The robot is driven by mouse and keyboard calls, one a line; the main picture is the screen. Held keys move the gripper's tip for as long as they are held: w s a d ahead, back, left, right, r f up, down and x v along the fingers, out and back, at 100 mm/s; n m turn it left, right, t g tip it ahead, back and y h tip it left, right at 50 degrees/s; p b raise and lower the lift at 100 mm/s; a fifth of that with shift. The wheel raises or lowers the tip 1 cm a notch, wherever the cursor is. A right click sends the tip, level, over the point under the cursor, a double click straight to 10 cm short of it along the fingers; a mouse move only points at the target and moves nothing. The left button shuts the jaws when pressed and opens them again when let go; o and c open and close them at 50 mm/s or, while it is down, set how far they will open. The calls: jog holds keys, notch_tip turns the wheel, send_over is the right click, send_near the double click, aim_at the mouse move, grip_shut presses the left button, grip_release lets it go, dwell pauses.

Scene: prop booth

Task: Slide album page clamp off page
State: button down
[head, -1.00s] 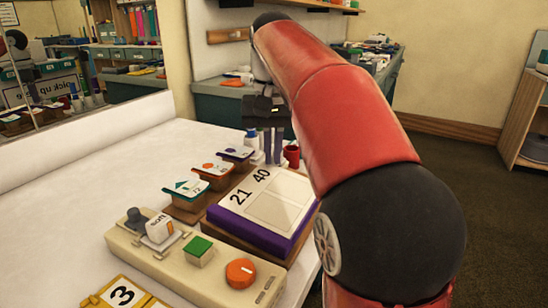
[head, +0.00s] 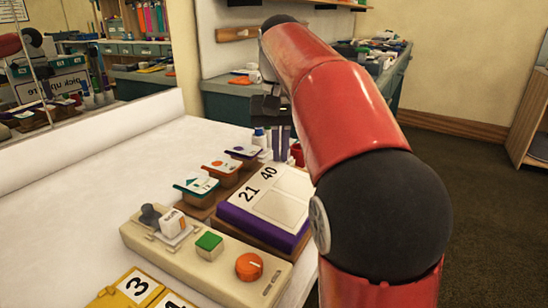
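A purple-edged album (head: 259,232) lies on a brown base on the white table, with a cream page (head: 277,205) on top marked "21" and "40". Pale rectangular panels show on the page. I cannot make out a separate clamp on it. My gripper (head: 280,157) points down beyond the far end of the album, near a red cup (head: 297,154) and small bottles. Its two fingers are seen apart with a narrow gap and nothing visible between them. Whether the fingertips touch anything is hidden.
A cream control box (head: 200,252) with a green button, an orange knob and a white block stands in front. Card holders (head: 198,188) line the album's left side. A yellow numbered piece (head: 135,287) lies at the front. The left table is clear.

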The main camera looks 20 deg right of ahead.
jog(key=shift+w+f, duration=0.55)
jog(key=shift+w+r+p, duration=0.2)
jog(key=shift+r+p, duration=0.4)
jog(key=shift+p, duration=0.3)
jog(key=shift+d+r, duration=0.25)
jog(key=shift+r, duration=0.05)
jog(key=shift+w+d+r, duration=0.15)
jog(key=shift+d+r, duration=0.35)
jog(key=shift+d, duration=0.35)
jog(key=shift+d+r+p, duration=0.1)
jog(key=shift+r+p, duration=0.25)
jog(key=shift+r, duration=0.55)
jog(key=shift+w+d+r, duration=0.15)
jog(key=shift+d+r, duration=0.05)
jog(key=shift+d, duration=0.15)
jog(key=shift+a+r, duration=0.4)
jog(key=shift+r, duration=0.05)
jog(key=shift+a, duration=0.15)
jog(key=shift+a, duration=0.1)
